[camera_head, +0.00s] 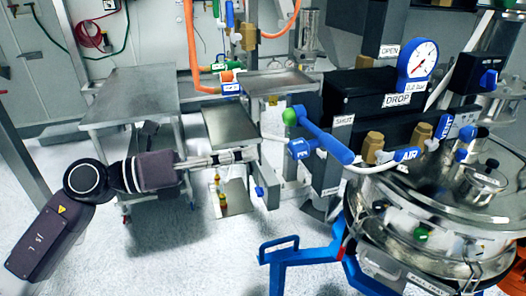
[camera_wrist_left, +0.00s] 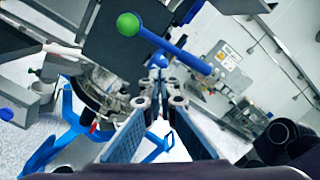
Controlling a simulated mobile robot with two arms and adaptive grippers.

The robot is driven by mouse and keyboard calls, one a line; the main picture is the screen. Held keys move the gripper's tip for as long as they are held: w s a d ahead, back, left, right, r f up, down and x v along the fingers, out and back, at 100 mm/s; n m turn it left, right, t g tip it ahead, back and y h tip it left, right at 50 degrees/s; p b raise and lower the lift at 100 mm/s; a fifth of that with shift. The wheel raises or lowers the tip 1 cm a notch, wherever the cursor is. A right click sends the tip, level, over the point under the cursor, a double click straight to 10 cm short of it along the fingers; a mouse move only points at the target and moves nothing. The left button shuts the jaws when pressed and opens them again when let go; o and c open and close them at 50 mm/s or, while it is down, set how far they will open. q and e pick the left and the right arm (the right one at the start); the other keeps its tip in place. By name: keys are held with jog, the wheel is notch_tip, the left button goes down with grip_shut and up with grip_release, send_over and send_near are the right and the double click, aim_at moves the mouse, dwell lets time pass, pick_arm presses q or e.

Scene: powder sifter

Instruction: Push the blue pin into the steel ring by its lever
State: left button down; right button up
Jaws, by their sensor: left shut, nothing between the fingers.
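A blue lever (camera_head: 325,137) with a green ball end (camera_head: 290,117) sticks out from the dark SHUT/DROP block. Below the ball is a blue labelled part (camera_head: 300,149), which may be the blue pin or its lever; I cannot tell. My left gripper (camera_head: 250,155) is shut and empty, apart from this part and to its left. In the left wrist view the fingertips (camera_wrist_left: 158,84) point toward a small blue piece (camera_wrist_left: 157,61), below the blue lever (camera_wrist_left: 170,45). I cannot make out the steel ring clearly. My right gripper is not in view.
A steel sifter vessel (camera_head: 440,218) stands at the right, with a blue frame (camera_head: 305,256) in front of it. Steel tables (camera_head: 130,92) stand behind my left arm. A pressure gauge (camera_head: 424,56) is at the upper right. The floor at lower left is open.

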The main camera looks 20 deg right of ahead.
pick_arm(q)
jog(key=a, duration=0.7)
jog(key=shift+s+a, duration=0.15)
jog(key=shift+a, duration=0.15)
jog(key=m, duration=0.8)
send_near(290, 146)
jog(key=shift+m, duration=0.5)
jog(key=d+p, duration=0.2)
jog(key=d, duration=0.3)
jog(key=shift+d+r+p, duration=0.1)
jog(key=shift+d+p, duration=0.25)
jog(key=shift+d, duration=0.05)
jog(key=shift+w+d, duration=0.2)
jog(key=shift+d, duration=0.2)
jog(key=shift+d, duration=0.55)
